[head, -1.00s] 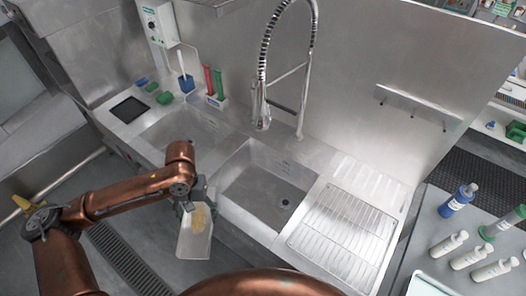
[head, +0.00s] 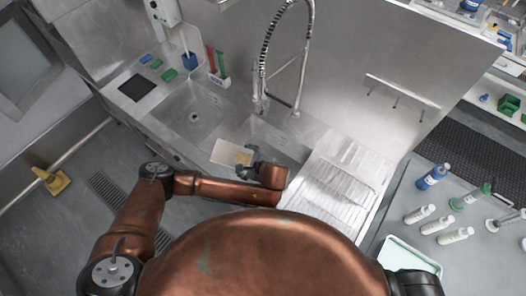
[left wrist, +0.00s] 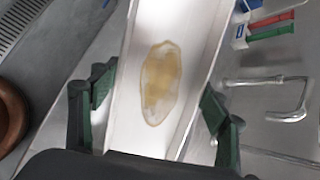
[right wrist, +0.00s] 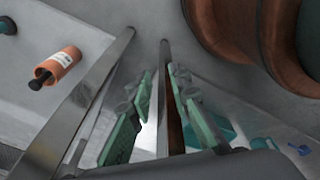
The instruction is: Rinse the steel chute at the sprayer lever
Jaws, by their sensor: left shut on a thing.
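The steel chute (head: 226,152) is a pale open trough with a yellow-brown stain inside. My left gripper (head: 252,157) is shut on it and holds it over the front of the sink area. In the left wrist view the chute (left wrist: 165,30) lies between the two green fingers (left wrist: 155,100), with the stain facing the camera. The sprayer (head: 262,102) hangs from its spring hose behind and above the chute, apart from it. Its lever is too small to make out. My right gripper (right wrist: 163,110) is open, its fingers a small gap apart, with nothing clearly held.
The left basin (head: 190,115) is empty. A ribbed drainboard (head: 335,190) lies right of the basins. A side table at right carries several bottles (head: 433,176) and a pale tray (head: 408,257). Red and green tools (head: 216,65) stand behind the basins. A yellow object (head: 52,181) is on the floor.

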